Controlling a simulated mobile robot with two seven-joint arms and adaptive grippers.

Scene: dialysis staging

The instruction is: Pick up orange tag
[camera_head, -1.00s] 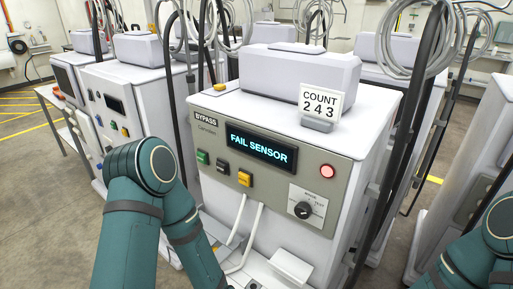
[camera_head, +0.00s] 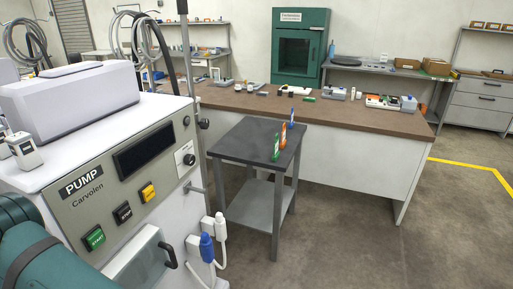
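The orange tag (camera_head: 283,137) stands upright on the small dark-topped table (camera_head: 240,142), near its right edge. A green tag (camera_head: 276,149) stands in front of it and a blue tag (camera_head: 291,118) behind it, all in a row. Part of my teal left arm shows at the lower left, but its gripper is out of view. My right arm and gripper are not in view. No gripper is near the tags.
A white pump machine (camera_head: 110,170) fills the left side, with blue and white connectors at its lower right. A long brown-topped bench (camera_head: 340,114) stands behind the small table. Open floor (camera_head: 340,240) lies to the front right.

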